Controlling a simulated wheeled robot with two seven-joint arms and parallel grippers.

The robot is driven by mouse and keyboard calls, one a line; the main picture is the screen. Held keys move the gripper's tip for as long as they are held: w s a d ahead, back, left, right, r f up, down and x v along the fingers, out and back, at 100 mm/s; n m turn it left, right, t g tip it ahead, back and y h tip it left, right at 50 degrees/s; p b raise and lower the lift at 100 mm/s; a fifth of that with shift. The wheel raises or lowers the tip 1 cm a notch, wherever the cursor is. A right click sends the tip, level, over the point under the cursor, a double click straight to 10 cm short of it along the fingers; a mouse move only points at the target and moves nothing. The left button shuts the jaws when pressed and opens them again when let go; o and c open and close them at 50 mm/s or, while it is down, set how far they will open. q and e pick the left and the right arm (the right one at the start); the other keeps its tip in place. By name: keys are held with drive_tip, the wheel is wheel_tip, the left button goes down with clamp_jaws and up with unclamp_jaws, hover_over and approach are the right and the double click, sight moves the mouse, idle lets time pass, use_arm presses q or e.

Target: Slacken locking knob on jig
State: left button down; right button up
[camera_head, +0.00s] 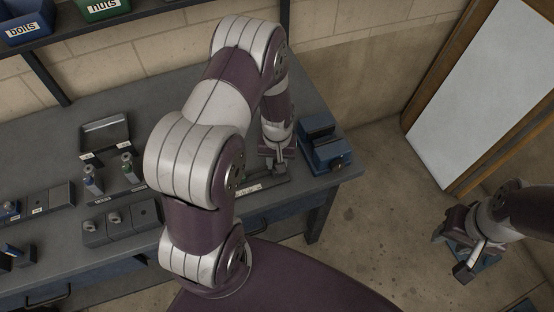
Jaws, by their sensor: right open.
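My left arm comes in from the lower middle and reaches over the bench. Its gripper (277,158) is small in the picture, over a dark, low fixture (268,184) with a pale label at the bench's right part. This fixture may be the jig. I cannot make out a locking knob; the gripper and arm cover part of this spot. I cannot tell whether the left gripper is open or touching anything. My right gripper (456,254) is open and empty at the right, over the floor, away from the bench.
A blue vise (326,148) sits at the bench's right end, close to the left gripper. Grey blocks (121,219), a tray (105,132) and small fittings (93,181) stand on the grey bench (42,150). Blue (26,27) and green (102,9) bins are above. A whiteboard (480,95) leans right.

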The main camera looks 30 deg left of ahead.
use_arm(q)
drive_tip(key=n, duration=0.9)
drive_tip(key=shift+w+d, duration=0.1)
drive_tip(key=n, duration=0.4)
drive_tip(key=shift+w+p, duration=0.1)
drive_tip(key=shift+p, duration=0.2)
drive_tip(key=shift+n, duration=2.1)
drive_tip(key=c, duration=0.8)
unclamp_jaws()
drive_tip(key=shift+c, duration=0.2)
drive_tip(key=shift+w, duration=0.1)
